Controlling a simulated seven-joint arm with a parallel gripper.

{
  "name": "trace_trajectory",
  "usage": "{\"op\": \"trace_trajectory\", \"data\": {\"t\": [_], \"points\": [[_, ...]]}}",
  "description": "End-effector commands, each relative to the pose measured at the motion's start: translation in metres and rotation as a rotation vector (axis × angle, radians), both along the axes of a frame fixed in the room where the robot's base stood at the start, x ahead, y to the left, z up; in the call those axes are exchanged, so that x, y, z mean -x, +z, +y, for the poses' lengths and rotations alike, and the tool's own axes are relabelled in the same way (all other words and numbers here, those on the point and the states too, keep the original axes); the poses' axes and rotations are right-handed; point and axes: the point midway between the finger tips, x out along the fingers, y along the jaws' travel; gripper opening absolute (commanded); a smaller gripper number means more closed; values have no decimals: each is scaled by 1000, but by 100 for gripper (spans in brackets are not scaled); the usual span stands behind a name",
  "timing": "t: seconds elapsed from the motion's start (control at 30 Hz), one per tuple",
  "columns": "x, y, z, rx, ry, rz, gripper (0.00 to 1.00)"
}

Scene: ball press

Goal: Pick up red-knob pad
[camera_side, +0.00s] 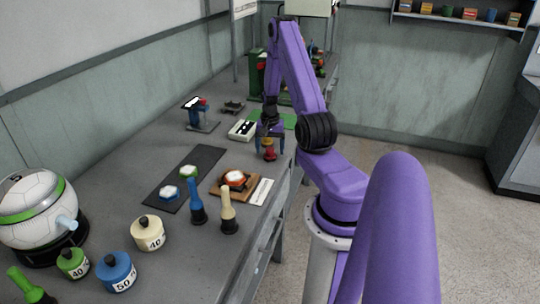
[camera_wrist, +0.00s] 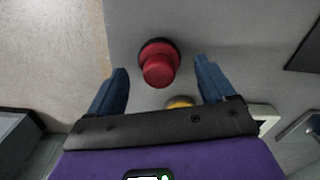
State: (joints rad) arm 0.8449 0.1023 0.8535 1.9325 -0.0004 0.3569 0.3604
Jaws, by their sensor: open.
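The red-knob pad (camera_side: 269,155) stands on the grey bench near its right edge in the side view. In the wrist view its round red knob (camera_wrist: 158,68) sits on a dark round base. My gripper (camera_side: 270,146) is over it in the side view, fingers pointing down. In the wrist view my gripper (camera_wrist: 161,69) is open, with a blue finger on either side of the knob and a gap on both sides. I cannot tell whether the fingertips are level with the knob or above it.
A yellow-topped piece (camera_wrist: 180,102) is close behind the red knob. A white-topped box (camera_side: 242,130) is to the left. A wooden board with a red-and-white piece (camera_side: 235,180) and blue and cream handled tools (camera_side: 229,215) stand nearer the camera. A dark mat (camera_side: 202,160) lies left.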

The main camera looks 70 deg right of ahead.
Motion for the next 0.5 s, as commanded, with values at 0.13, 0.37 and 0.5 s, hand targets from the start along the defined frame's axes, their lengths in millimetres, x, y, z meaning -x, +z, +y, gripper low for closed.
{"op": "trace_trajectory", "data": {"t": [0.13, 0.37, 0.5], "points": [[0, -13, -1, 1, -1, -1, 83], [0, -15, -1, 2, -1, -1, 83], [0, -15, -1, 2, -1, -1, 53]]}}
